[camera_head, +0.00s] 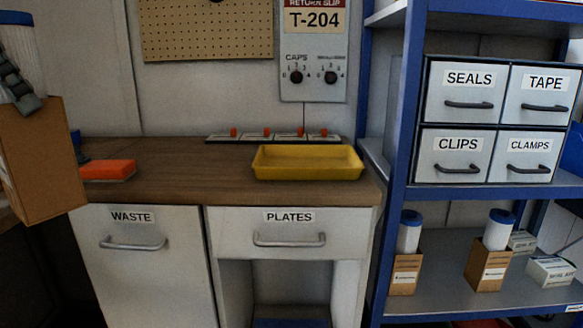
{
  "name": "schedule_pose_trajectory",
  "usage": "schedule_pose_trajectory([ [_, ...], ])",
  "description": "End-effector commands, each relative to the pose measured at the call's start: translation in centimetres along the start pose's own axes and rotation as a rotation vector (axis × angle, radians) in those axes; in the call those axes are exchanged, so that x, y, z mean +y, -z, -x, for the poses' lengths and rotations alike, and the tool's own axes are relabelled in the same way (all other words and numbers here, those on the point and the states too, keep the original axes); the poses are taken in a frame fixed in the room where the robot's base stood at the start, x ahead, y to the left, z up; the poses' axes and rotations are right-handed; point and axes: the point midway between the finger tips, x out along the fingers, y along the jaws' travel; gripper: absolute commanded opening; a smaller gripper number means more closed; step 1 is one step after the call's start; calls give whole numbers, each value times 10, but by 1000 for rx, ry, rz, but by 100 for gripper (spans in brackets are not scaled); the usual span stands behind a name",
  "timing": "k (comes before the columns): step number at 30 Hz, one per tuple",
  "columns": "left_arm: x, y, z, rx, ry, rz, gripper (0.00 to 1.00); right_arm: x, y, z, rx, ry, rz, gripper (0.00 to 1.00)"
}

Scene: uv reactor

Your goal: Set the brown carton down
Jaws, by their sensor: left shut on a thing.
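The brown carton (42,165) is at the left edge of the head view, large and close, tilted slightly. A white cylinder with a blue rim (22,42) rises above its top and is partly cut off by the picture edge. My left gripper (18,92) is at the carton's top, with dark fingers in front of the cylinder. It is shut on the carton, though the exact contact is partly out of view. The carton overlaps the left end of the wooden bench (215,180) in the picture; I see no clear contact with it. My right gripper is not in view.
An orange block (108,170) lies on the bench beside the carton. A yellow tray (307,174) stands at the bench's right, with a strip of red-orange switches (270,137) behind. Bench top between block and tray is clear. A blue-framed shelf (398,150) stands right.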

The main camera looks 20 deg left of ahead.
Motion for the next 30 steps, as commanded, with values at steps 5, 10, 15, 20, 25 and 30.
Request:
schedule_pose_trajectory([
  [5, 10, 1, -27, -4, 44, -100, 17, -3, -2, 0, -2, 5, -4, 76],
  [10, 15, 0, -49, -5, 77, -183, 17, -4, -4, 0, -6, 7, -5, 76],
  [15, 18, 0, -68, -3, 104, -251, 17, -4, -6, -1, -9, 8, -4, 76],
  [20, 19, -1, -86, -1, 132, -319, 17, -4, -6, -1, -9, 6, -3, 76],
  [25, 18, -3, -115, 5, 177, -424, 17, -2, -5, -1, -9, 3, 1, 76],
  [30, 11, -9, -150, -3, 239, -567, 17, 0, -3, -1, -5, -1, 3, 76],
])
